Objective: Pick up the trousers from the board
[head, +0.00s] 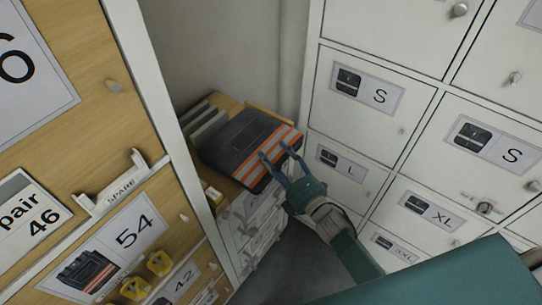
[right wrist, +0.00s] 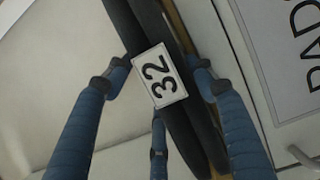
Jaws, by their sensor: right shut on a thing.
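The trousers (head: 243,140) are a folded dark grey bundle with orange and pale bands along the near right edge. In the head view they lie over a light wooden top (head: 223,184) on a low drawer unit; I cannot tell whether they touch it. My right gripper (head: 276,151) is shut on the banded edge. The right wrist view shows its blue fingers (right wrist: 160,88) on both sides of the dark folded cloth (right wrist: 184,128), which has a white tag reading 32 (right wrist: 160,77). My left gripper is not in view.
White lockers (head: 370,95) marked S, L and XL stand close on the right. A wooden cabinet (head: 60,110) with number labels and yellow handles (head: 158,263) stands on the left. Grey upright pieces (head: 203,122) are beside the trousers. Grey floor (head: 290,268) shows between the cabinets.

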